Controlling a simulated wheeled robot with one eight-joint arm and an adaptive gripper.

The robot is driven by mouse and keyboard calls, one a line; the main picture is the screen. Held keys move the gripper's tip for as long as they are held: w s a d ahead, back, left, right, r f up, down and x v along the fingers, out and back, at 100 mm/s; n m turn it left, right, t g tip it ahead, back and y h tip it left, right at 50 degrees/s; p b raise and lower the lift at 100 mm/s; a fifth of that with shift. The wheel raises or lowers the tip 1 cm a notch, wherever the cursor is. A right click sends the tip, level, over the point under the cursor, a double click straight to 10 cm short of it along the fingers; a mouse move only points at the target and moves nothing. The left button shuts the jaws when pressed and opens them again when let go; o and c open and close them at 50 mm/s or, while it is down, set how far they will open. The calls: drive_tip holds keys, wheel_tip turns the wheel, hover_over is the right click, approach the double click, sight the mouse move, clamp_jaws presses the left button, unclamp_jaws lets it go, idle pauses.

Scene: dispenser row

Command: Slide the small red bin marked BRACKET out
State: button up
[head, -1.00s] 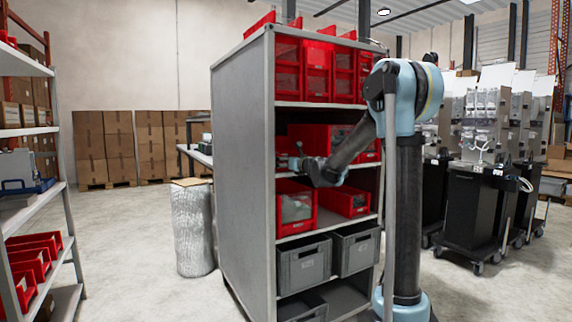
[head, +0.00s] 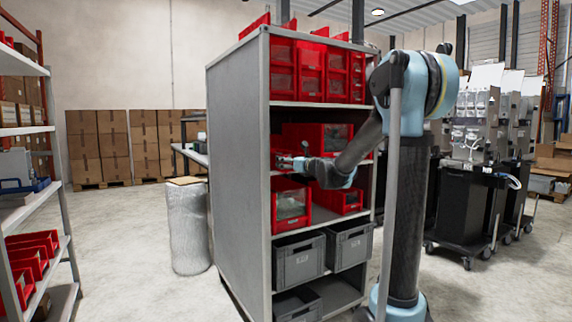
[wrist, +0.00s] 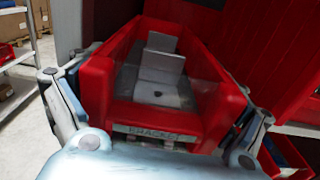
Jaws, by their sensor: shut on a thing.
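The small red bin marked BRACKET (wrist: 165,120) fills the middle of the wrist view, its label facing me. It holds a grey metal bracket (wrist: 160,75). My gripper (wrist: 156,105) is shut on the bin, one finger along each side. In the head view my gripper (head: 300,164) is at the left part of the rack's middle shelf. Only a small red part of the bin (head: 281,158) shows there, and the rest is hidden. I cannot tell from the frames how far the bin is out of the shelf.
The grey rack (head: 238,180) has its side panel left of my gripper. A larger red bin (head: 325,134) stands right of and behind it. A red bin (head: 291,205) stands on the shelf below, with grey crates (head: 299,262) under it.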

drive_tip(key=shift+s+d, duration=0.45)
drive_tip(key=shift+s, duration=0.15)
drive_tip(key=o, duration=1.2)
drive_tip(key=shift+a, duration=0.15)
drive_tip(key=shift+c, duration=0.2)
drive_tip(key=shift+s, duration=0.1)
drive_tip(key=v, duration=1.1)
drive_tip(key=shift+s+d, duration=0.25)
drive_tip(key=shift+d, duration=0.1)
